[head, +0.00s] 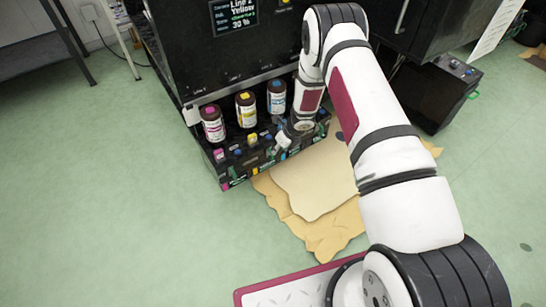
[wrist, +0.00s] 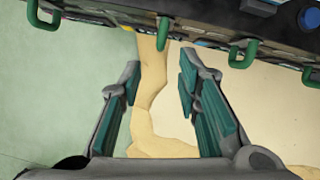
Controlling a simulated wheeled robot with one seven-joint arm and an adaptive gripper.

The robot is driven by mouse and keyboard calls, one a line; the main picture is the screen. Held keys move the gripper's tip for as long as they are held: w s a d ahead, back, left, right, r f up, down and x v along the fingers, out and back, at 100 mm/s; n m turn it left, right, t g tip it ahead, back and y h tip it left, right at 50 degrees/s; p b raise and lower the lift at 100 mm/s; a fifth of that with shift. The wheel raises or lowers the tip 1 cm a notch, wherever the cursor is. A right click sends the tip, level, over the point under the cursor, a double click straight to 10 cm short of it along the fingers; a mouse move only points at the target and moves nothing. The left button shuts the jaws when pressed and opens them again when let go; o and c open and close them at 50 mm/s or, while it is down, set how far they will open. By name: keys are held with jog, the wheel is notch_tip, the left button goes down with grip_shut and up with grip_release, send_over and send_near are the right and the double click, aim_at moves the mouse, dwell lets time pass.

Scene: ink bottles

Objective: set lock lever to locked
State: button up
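Several green levers stick out along the front of the ink unit. In the wrist view they are a far-left one (wrist: 42,20), one near the middle (wrist: 163,33), one right of it (wrist: 243,54) and one at the right edge (wrist: 309,77). I cannot tell which is the one meant, or its lock state. My gripper (wrist: 158,75) is open and empty, its teal-padded fingers apart. The middle lever lies just beyond the gap between the fingertips, apparently not touched. In the head view my gripper (head: 284,142) is at the unit's front right and partly hides it.
Ink bottles with magenta (head: 212,125), yellow (head: 246,110) and blue (head: 276,97) caps stand on the unit's shelf. Torn cardboard (head: 310,185) lies on the floor below. A black box (head: 432,95) stands at right. The green floor at left is clear.

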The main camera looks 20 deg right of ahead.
jog(key=b+x, duration=0.2)
jog(key=x, duration=0.6)
jog(key=shift+f, duration=0.25)
jog(key=shift+c, duration=0.6)
